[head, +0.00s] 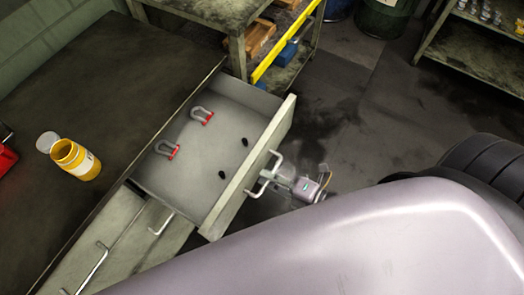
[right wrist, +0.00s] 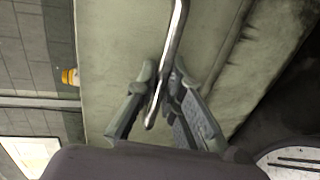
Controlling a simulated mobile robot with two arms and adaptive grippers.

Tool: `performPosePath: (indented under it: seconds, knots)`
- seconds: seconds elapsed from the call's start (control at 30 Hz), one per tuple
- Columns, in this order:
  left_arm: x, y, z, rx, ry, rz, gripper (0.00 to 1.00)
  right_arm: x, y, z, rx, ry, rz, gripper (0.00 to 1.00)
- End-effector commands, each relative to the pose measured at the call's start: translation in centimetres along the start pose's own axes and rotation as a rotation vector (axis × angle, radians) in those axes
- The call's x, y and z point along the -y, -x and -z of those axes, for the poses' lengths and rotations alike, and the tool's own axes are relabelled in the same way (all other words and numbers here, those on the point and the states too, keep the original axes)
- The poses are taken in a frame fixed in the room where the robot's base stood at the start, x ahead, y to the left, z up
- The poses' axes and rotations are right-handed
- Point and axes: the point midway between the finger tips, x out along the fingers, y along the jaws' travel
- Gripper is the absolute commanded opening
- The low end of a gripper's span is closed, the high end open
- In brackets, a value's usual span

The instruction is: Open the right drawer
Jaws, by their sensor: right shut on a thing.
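The right drawer (head: 212,150) stands pulled out of the workbench in the head view, its inside open to view. Two shackles with red pins and two small black pieces lie in it. Its front panel (head: 252,165) carries a metal handle (head: 265,172), which also shows in the right wrist view (right wrist: 176,40). My right gripper (head: 280,180) is at this handle, outside the drawer front. In the right wrist view its two fingers (right wrist: 162,98) are shut around the handle bar. My left gripper is not in view.
A yellow bottle (head: 76,160) stands open on the dark workbench top (head: 110,80), with a red object (head: 6,155) at the left edge. Closed drawers with handles (head: 92,268) lie lower left. A shelf (head: 480,50) stands upper right.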

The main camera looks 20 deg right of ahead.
Motion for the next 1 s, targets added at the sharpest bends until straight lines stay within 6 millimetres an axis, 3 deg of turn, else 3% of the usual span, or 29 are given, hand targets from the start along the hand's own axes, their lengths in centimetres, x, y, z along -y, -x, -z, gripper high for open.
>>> performPosePath:
  seconds: [0.37,0.4,0.7,1.0]
  knots:
    - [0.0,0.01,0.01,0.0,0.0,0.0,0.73,0.06,0.15,0.0,0.0,0.0,0.0,0.0]
    - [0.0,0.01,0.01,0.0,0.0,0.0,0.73,0.06,0.14,0.0,0.0,0.0,0.0,0.11]
    - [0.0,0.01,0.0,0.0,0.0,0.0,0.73,0.04,0.12,-0.01,0.0,0.0,0.0,0.3]
    - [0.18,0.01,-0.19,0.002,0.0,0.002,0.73,0.05,0.27,-0.01,0.0,0.0,0.0,0.3]
